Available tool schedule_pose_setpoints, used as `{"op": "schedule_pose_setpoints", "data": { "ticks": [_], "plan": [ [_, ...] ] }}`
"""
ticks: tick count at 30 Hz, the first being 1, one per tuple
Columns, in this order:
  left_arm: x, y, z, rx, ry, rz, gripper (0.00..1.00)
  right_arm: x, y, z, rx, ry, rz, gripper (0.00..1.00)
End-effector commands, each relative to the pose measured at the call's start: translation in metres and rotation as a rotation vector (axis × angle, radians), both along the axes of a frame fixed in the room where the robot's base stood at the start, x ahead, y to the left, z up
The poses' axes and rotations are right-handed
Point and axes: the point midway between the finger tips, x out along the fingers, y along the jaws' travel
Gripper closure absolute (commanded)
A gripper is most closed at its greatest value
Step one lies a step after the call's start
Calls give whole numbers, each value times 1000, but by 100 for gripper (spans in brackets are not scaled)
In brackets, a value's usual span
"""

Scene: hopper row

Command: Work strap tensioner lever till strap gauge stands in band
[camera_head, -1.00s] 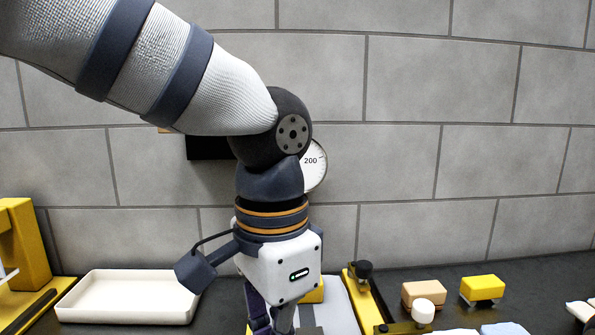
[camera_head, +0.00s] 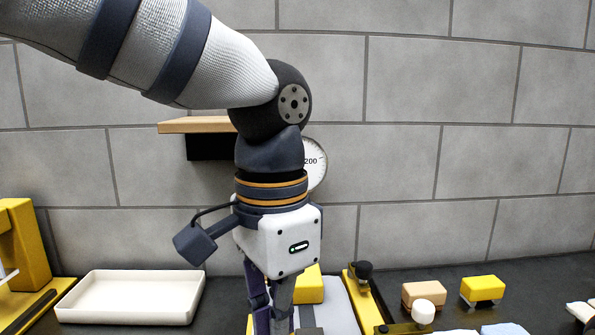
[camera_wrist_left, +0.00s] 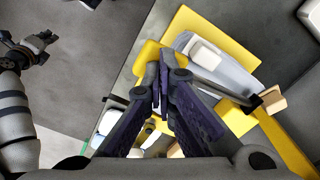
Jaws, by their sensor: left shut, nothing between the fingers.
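A round white gauge (camera_head: 316,165) marked 200 is on the wall, partly hidden by my left arm; its needle and band cannot be seen. My left gripper (camera_head: 271,325) points down over a yellow and grey fixture (camera_head: 310,288); its fingertips are cut off or hidden in the head view. In the left wrist view the left gripper (camera_wrist_left: 160,85) is shut and empty, over the edge of the yellow plate (camera_wrist_left: 200,25). A dark bar (camera_wrist_left: 225,92) runs across the fixture; I cannot tell whether it is the lever. My right gripper (camera_wrist_left: 25,50) is at upper left; its jaw state is unclear.
An empty white tray (camera_head: 130,297) lies left of the gripper. A yellow strip with a black knob (camera_head: 363,270) stands close on the right. Tan (camera_head: 427,294) and yellow (camera_head: 482,288) blocks lie further right. A wooden shelf (camera_head: 195,125) juts from the wall behind my arm.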

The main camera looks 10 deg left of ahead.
Motion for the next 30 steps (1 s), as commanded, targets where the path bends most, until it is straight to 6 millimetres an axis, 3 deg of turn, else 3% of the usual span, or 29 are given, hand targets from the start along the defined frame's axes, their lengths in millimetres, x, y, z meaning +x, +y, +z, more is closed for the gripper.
{"op": "schedule_pose_setpoints", "data": {
  "ticks": [6,16,30],
  "plan": [
    [1,0,2,-1,1,0,100,0,0,0,0,0,0,100],
    [10,3,30,-1,0,1,100,0,0,0,0,0,0,100],
    [10,3,43,0,0,1,100,0,0,0,0,0,0,100]
  ]
}}
